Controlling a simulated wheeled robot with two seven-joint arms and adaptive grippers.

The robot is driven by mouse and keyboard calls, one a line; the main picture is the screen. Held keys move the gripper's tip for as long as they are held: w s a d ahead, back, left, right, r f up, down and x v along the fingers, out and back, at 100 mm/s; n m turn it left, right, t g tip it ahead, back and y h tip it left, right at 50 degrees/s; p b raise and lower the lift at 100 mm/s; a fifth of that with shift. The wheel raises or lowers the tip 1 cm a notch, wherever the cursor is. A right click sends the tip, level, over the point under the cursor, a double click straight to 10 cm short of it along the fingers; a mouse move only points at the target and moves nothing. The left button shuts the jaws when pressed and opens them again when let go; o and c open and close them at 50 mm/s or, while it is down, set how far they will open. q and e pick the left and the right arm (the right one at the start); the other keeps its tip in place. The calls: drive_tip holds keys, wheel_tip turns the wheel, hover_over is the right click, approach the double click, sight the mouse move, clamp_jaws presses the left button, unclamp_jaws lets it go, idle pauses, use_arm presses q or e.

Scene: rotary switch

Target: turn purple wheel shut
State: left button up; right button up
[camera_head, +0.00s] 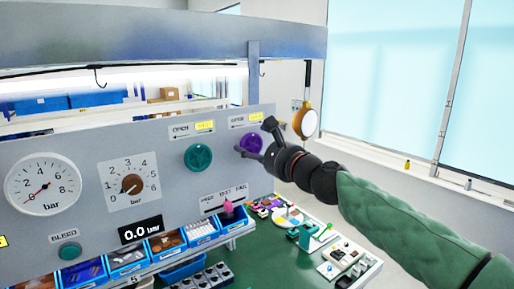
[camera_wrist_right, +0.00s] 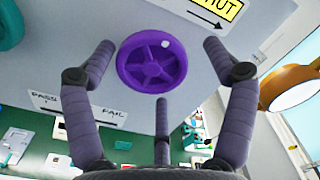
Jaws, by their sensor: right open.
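The purple wheel (camera_head: 251,142) is mounted on the grey panel, below an open/shut label (camera_head: 245,118). In the right wrist view the wheel (camera_wrist_right: 152,62) shows whole, with spokes and a small white dot near its upper right rim. My right gripper (camera_head: 266,140) is at the wheel's right side in the head view. In the wrist view its fingers (camera_wrist_right: 160,75) are spread open around the wheel, one at left, one at right and one below. I cannot tell if any finger touches the rim. My left gripper is out of view.
A green wheel (camera_head: 198,157) sits left of the purple one. A pink-handled selector (camera_head: 228,207) is below on the panel. Blue bins (camera_head: 167,244) line the green bench (camera_head: 262,262). An orange-rimmed round object (camera_head: 306,122) hangs at right.

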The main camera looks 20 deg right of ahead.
drive_tip(key=shift+s+a, duration=0.2)
drive_tip(key=v, duration=1.1)
drive_tip(key=shift+s+d, duration=0.3)
drive_tip(key=shift+s, duration=0.05)
